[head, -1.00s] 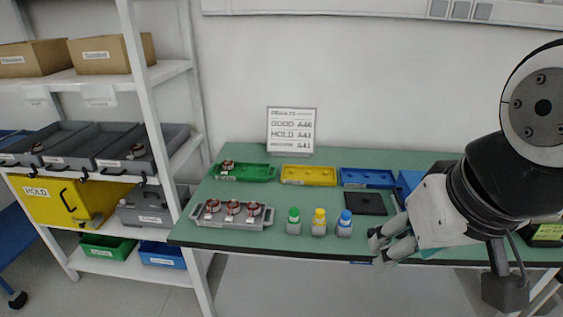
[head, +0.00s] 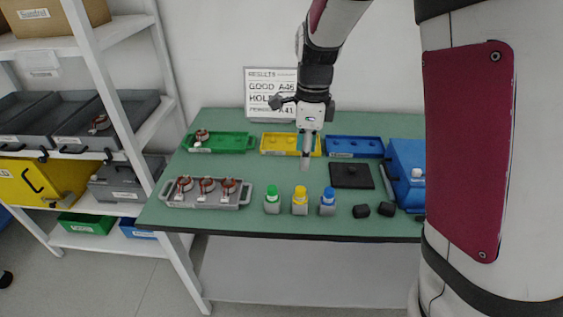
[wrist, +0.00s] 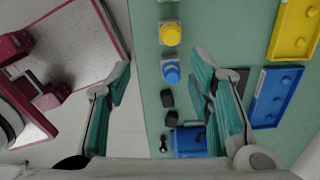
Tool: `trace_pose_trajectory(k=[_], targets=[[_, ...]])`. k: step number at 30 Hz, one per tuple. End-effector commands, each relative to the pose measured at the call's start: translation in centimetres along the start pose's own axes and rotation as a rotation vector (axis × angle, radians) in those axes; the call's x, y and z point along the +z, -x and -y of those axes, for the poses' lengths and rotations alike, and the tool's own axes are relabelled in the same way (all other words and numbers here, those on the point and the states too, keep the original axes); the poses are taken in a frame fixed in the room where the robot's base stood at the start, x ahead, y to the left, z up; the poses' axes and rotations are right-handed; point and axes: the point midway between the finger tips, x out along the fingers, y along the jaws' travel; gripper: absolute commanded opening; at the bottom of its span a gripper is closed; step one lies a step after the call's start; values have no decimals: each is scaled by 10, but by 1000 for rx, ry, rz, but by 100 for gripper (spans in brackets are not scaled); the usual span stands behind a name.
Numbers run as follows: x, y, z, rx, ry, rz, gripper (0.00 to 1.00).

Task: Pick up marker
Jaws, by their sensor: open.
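Three small capped containers stand in a row near the table's front edge, each in a grey block: green-capped (head: 272,198), yellow-capped (head: 300,198) and blue-capped (head: 328,200). I cannot tell whether these are the markers; no plain pen shape is clear. The yellow cap (wrist: 170,33) and blue cap (wrist: 171,72) show between my fingers' lines in the wrist view. My gripper (head: 305,163) points down above the table, behind the row in the head view. In the wrist view my gripper (wrist: 161,66) is open and empty, its teal-padded fingers wide apart.
A grey tray with several coils (head: 208,203) stands front left. Green (head: 222,145), yellow (head: 278,150) and blue (head: 354,148) trays line the back. A black pad (head: 351,176), two black blocks (head: 372,210) and a blue box (head: 406,165) lie right. Shelves (head: 125,110) stand left.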

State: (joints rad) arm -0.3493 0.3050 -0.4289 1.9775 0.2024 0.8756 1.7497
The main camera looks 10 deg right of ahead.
Motion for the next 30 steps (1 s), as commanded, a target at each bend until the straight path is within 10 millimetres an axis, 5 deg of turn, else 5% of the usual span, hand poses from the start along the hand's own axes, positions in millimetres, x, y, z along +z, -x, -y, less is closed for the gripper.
trace_pose_trajectory(k=[8, 18, 30], targets=[[3, -27, 13, 9, -145, -37, 48], [0, -88, 12, 11, -144, -38, 48], [-2, -123, 12, 11, -143, -38, 48]])
